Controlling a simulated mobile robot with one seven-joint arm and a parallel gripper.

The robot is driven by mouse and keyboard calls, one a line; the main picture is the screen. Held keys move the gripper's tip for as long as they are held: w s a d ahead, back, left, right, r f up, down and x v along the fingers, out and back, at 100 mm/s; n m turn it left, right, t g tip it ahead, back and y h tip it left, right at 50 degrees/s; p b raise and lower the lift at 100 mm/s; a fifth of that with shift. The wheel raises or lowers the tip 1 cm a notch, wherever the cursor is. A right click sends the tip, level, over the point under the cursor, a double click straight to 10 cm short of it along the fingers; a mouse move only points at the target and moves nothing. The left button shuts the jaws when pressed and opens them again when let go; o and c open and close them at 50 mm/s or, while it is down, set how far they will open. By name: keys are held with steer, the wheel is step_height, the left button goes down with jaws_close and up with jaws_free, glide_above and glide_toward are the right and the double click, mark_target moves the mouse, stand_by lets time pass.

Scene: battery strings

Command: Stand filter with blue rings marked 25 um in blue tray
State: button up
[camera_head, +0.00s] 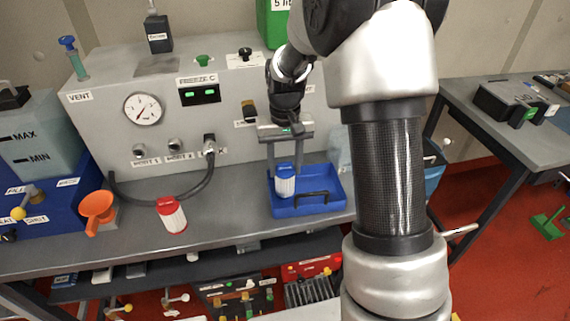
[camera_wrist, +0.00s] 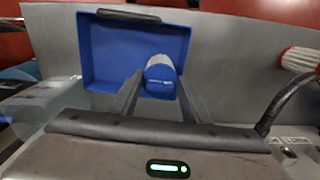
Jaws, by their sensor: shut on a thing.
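A white filter with blue rings (camera_head: 285,182) is upright between the fingers of my gripper (camera_head: 286,168), which is shut on it. In the wrist view the filter (camera_wrist: 160,70) shows its blue end between the fingertips (camera_wrist: 160,82). The 25 um marking is too small to read. The blue tray (camera_head: 335,190) lies on the grey bench, and the filter is over the left part of its floor. I cannot tell whether the filter's base touches the tray floor. In the wrist view the tray (camera_wrist: 98,45) surrounds the filter.
A red-ringed white filter (camera_head: 171,215) stands on the bench to the left. A black hose (camera_head: 165,200) loops from the grey panel with the gauge (camera_head: 143,109). The tray's right part is clear except its dark handle (camera_head: 310,198).

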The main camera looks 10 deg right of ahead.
steer(key=shift+f, duration=0.25)
steer(key=o, duration=1.5)
